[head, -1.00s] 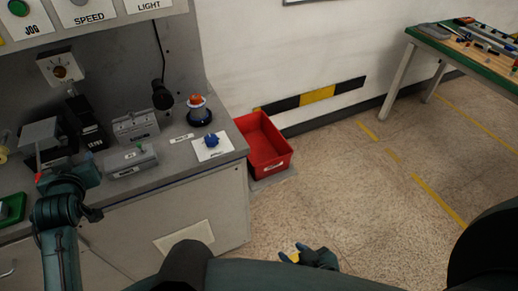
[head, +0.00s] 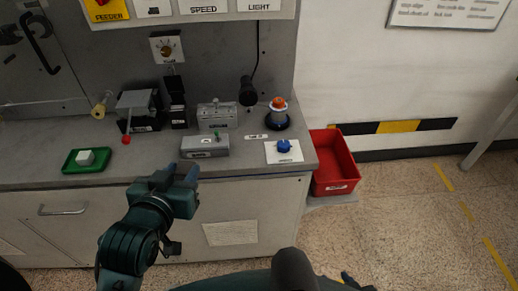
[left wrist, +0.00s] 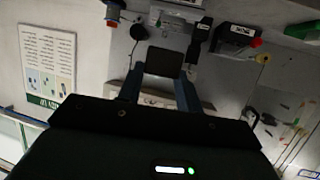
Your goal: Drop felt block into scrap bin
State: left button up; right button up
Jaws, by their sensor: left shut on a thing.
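My left gripper (head: 180,170) is in front of the bench's front edge, near a grey box with a green switch. In the left wrist view, it is shut on a dark block (left wrist: 164,62), which sits between its two fingers; I take this as the felt block. In the head view the block is hard to make out. The red bin (head: 342,180), which I take as the scrap bin, stands at the right end of the bench, its top open. The left gripper is left of it and apart from it. Only a bit of my right gripper (head: 352,282) shows at the bottom edge.
The grey bench (head: 240,168) carries a green tray (head: 70,168) with a pale block (head: 86,157), a red-knobbed lever (head: 126,140), the grey switch box (head: 205,147), a blue knob (head: 284,146) and an orange-topped button (head: 278,104). Floor right of the bin is clear.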

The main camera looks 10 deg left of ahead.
aim_at(326, 162)
jog(key=i+l, duration=0.1)
jog(key=l, duration=0.3)
jog(key=i+l, duration=0.15)
jog(key=l, duration=0.3)
jog(key=i+l, duration=0.1)
jog(key=l, duration=0.3)
jog(key=i+l, duration=0.15)
jog(key=l, duration=0.25)
jog(key=i+l, duration=0.1)
jog(key=l, duration=0.35)
jog(key=i+l, duration=0.1)
jog(key=l, duration=0.3)
jog(key=z, duration=0.05)
